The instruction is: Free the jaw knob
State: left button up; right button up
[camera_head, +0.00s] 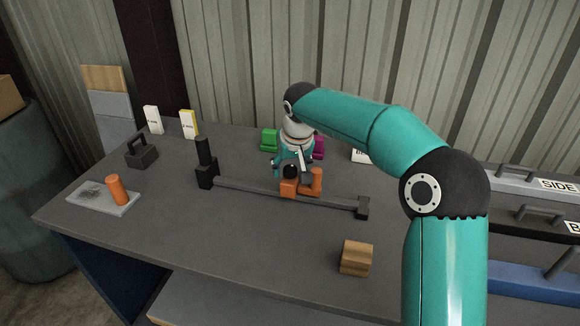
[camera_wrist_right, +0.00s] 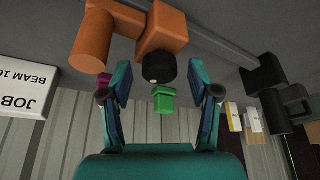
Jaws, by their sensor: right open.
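An orange sliding jaw (camera_head: 288,188) sits on a long dark bar clamp (camera_head: 245,190) lying on the bench, with an orange upright cylinder (camera_head: 316,181) beside it. Its black round knob (camera_wrist_right: 160,67) faces my right wrist camera; it also shows in the head view (camera_head: 290,172). My right gripper (camera_head: 293,164) is at the jaw from behind. In the right wrist view, its two fingers (camera_wrist_right: 160,75) are open on either side of the knob, with a visible gap at each side. My left gripper is out of view.
Green (camera_head: 269,140) and magenta (camera_head: 318,147) blocks stand behind the gripper. A wooden block (camera_head: 356,258) lies in front. At left are a dark handled weight (camera_head: 141,152) and a grey plate (camera_head: 88,194) with an orange cylinder. Labelled drawers (camera_head: 535,184) are at right. The front left bench is clear.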

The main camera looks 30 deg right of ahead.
jog(key=shift+c, duration=0.3)
jog(key=c, duration=1.1)
jog(key=shift+r, duration=0.1)
jog(key=n+y+p, duration=0.1)
jog(key=n+p, duration=0.1)
jog(key=n, duration=0.1)
jog(key=shift+d+r+p, duration=0.15)
jog(key=shift+p, duration=0.2)
jog(key=n+y+p, duration=0.2)
jog(key=n+p, duration=0.1)
jog(key=n, duration=0.2)
jog(key=shift+d, duration=0.1)
jog(key=n+y+p, duration=0.1)
jog(key=n+p, duration=0.1)
jog(key=n+g+p, duration=0.1)
jog(key=n, duration=0.2)
jog(key=shift+w+y+p, duration=0.15)
jog(key=shift+y+p, duration=0.2)
jog(key=shift+y, duration=0.05)
jog(key=shift+d+n+g+y+p, duration=0.1)
jog(key=shift+n+g+y+p, duration=0.4)
jog(key=shift+n+p, duration=1.15)
jog(key=shift+f+n+b, duration=0.2)
jog(key=shift+n+b, duration=0.15)
jog(key=shift+n, duration=0.1)
